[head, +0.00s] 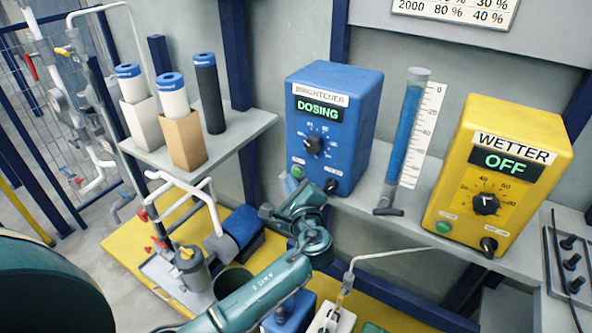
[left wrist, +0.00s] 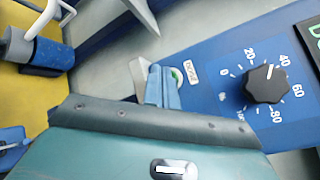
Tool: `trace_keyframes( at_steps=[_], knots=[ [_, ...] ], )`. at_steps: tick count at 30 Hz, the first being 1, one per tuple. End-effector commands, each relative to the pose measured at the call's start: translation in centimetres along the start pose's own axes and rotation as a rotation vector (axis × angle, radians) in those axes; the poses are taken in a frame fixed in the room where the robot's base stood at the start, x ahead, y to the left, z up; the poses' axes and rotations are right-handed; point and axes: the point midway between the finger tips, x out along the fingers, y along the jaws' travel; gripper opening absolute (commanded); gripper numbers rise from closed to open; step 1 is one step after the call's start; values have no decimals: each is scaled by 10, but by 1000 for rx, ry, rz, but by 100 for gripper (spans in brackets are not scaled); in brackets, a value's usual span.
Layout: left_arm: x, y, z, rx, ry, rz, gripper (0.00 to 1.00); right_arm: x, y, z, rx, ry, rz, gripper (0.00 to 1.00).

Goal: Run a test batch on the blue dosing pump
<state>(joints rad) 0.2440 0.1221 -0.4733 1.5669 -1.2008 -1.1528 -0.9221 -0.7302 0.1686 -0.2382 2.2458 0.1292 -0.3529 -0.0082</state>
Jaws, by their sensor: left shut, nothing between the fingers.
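The blue dosing pump (head: 336,110), labelled BRIGHTENER, stands on the grey shelf. Its display (head: 319,109) reads DOSING. A black dial (head: 313,146) is on its front, and it also shows in the left wrist view (left wrist: 266,84). A green button (head: 297,172) is at the panel's lower left. My left gripper (head: 291,186) is shut and empty, with its fingertips right at this button. In the left wrist view the fingertips (left wrist: 160,86) partly cover the green button (left wrist: 177,77); I cannot tell whether they press it. My right gripper is not in view.
A clear measuring tube (head: 407,125) with blue liquid and a white scale stands right of the pump. The yellow WETTER pump (head: 510,150) reads OFF. Several filter cartridges (head: 172,95) stand on the left shelf. Pipes and a small valve unit (head: 187,262) are below left.

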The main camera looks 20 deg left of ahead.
Motion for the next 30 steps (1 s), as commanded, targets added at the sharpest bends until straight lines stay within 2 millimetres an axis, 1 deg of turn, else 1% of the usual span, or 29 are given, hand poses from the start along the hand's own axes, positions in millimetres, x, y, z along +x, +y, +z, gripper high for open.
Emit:
trace_keyframes(
  at_steps=[1, 11, 24, 30],
  knots=[
    [-1, 0, 1, 1, 0, 0, 0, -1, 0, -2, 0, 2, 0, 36],
    [-2, 2, 2, 1, 0, 0, 0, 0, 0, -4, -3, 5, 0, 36],
    [-31, 22, 24, 2, 0, 1, 0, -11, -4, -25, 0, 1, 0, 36],
    [-36, 26, 26, 0, 0, 0, 0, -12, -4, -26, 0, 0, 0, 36]
  ],
)
